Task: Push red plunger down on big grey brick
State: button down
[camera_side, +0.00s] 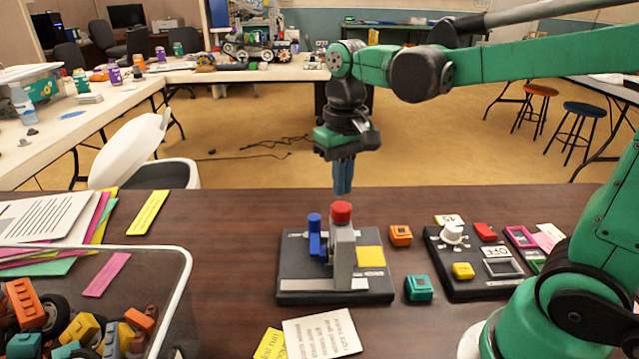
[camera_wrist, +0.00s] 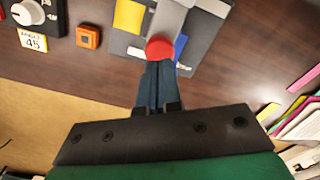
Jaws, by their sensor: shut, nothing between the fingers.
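The red plunger (camera_side: 341,212) sits on top of the big grey brick (camera_side: 342,256), which stands upright on a dark base board (camera_side: 300,290). In the wrist view the red plunger (camera_wrist: 160,48) shows just beyond the fingertips, with the grey brick (camera_wrist: 170,18) behind it. My gripper (camera_side: 343,190) is shut and empty, its blue fingers pointing down. In the side view the fingertips are a little above the plunger and appear behind it. In the wrist view the fingertips (camera_wrist: 158,64) lie close to the plunger; I cannot tell whether they touch.
A blue lever (camera_side: 315,236) and a yellow square (camera_side: 370,257) are on the same board. An orange block (camera_side: 400,235) and a teal block (camera_side: 419,288) lie to its right, beside a dial panel (camera_side: 475,262). A clear bin (camera_side: 185,290) of parts stands at left.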

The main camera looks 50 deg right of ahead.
jog(key=shift+r, duration=1.95)
jog(key=shift+f, duration=0.1)
